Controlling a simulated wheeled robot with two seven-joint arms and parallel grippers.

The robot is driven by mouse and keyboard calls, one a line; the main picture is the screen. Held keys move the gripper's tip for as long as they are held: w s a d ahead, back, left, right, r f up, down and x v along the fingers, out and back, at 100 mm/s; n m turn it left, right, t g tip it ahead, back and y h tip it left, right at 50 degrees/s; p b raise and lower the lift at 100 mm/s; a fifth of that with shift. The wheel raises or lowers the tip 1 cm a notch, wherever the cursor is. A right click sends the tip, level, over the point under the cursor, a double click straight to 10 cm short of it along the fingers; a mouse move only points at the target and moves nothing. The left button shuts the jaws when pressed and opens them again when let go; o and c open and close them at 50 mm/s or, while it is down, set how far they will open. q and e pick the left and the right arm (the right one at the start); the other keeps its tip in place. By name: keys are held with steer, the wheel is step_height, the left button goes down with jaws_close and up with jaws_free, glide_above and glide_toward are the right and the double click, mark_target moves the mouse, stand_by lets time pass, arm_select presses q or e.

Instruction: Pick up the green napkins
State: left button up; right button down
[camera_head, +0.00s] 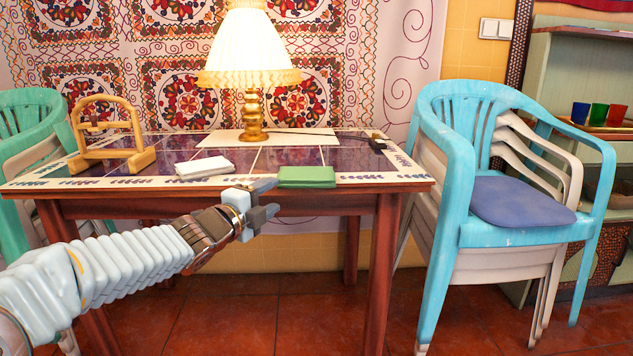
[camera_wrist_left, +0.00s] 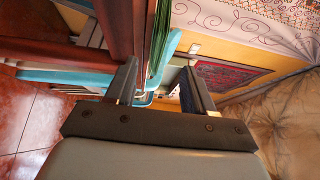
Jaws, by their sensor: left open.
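The green napkins (camera_head: 307,177) lie as a flat stack at the front edge of the tiled table (camera_head: 358,179). In the left wrist view the green napkins (camera_wrist_left: 161,40) show nearly edge-on as a narrow green strip, ahead of the space between the fingers. My left gripper (camera_head: 266,199) is open and empty at the table's front edge, just left of the stack and apart from it. Its two fingers also show in the left wrist view (camera_wrist_left: 159,78). My right gripper is in neither view.
A white napkin stack (camera_head: 204,167) lies left of the green one. A wooden holder (camera_head: 110,134) stands at the table's left, and a lit lamp (camera_head: 250,62) behind. Blue stacked chairs (camera_head: 457,160) stand at the right.

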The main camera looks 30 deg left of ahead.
mark_target(290, 185)
arm_select(q)
steer(key=w, duration=0.8)
steer(key=shift+w+f, duration=0.15)
steer(key=shift+w, duration=0.15)
steer(key=shift+c, duration=0.4)
jaws_close()
